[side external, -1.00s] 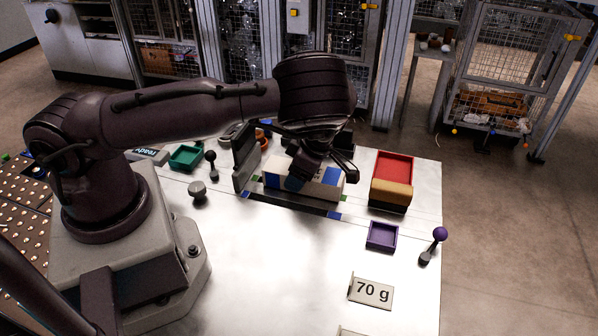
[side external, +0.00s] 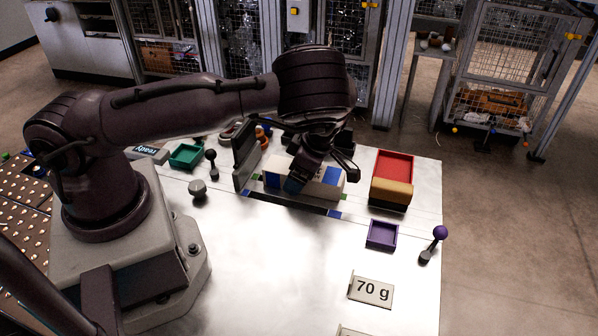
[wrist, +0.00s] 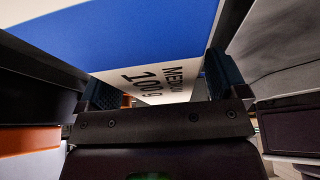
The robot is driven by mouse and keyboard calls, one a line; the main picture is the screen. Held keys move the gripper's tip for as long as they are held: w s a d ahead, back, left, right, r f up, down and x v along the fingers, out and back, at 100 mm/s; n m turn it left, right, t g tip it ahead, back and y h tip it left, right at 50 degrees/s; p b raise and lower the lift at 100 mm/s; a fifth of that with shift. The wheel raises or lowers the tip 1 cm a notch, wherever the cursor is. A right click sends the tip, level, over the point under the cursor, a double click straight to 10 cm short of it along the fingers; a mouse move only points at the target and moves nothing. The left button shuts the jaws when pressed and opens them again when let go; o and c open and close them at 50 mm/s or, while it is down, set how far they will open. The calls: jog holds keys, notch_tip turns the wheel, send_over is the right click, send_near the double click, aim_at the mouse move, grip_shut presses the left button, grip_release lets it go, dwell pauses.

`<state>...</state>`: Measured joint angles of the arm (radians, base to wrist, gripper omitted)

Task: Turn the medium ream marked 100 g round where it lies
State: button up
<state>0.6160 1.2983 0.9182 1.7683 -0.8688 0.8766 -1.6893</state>
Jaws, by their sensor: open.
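The medium ream (side external: 274,179), white with blue parts, lies flat on the strip at the table's middle. In the wrist view it shows a blue panel and a white end (wrist: 165,76) printed "MEDIUM 100g", which appears turned in the picture. My gripper (side external: 323,179) is over the ream, partly hiding it. Its jaws are open, and in the wrist view the fingers (wrist: 162,88) stand apart, one to each side of the printed end. I cannot tell whether either finger touches it.
A dark upright plate (side external: 246,157) stands just left of the ream. To the right are a red tray (side external: 394,164), a tan-topped block (side external: 390,190) and a purple tray (side external: 382,234). The table's front middle is clear.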

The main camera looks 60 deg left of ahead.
jog(key=d+r+m, duration=0.1)
jog(key=r+m, duration=0.1)
jog(key=r, duration=0.1)
jog(key=d+r+m, duration=0.1)
jog(key=r, duration=0.3)
jog(key=w+r+m, duration=0.1)
jog(key=r+m, duration=0.1)
jog(key=r, duration=0.2)
jog(key=shift+w+d+m+g, duration=0.1)
jog(key=shift+d+m+g, duration=0.2)
jog(key=shift+d, duration=0.1)
jog(key=s+d+r+m+t+h, duration=0.1)
jog(key=s+r+m+t, duration=0.3)
jog(key=s+r+m, duration=0.4)
jog(key=s+d+r+m+t+h, duration=0.2)
jog(key=s+d+r+m+t, duration=0.2)
jog(key=s+r+m, duration=0.5)
notch_tip(320, 180, up, 6)
jog(key=m+t, duration=0.1)
jog(key=m, duration=0.3)
jog(key=shift+s, duration=0.2)
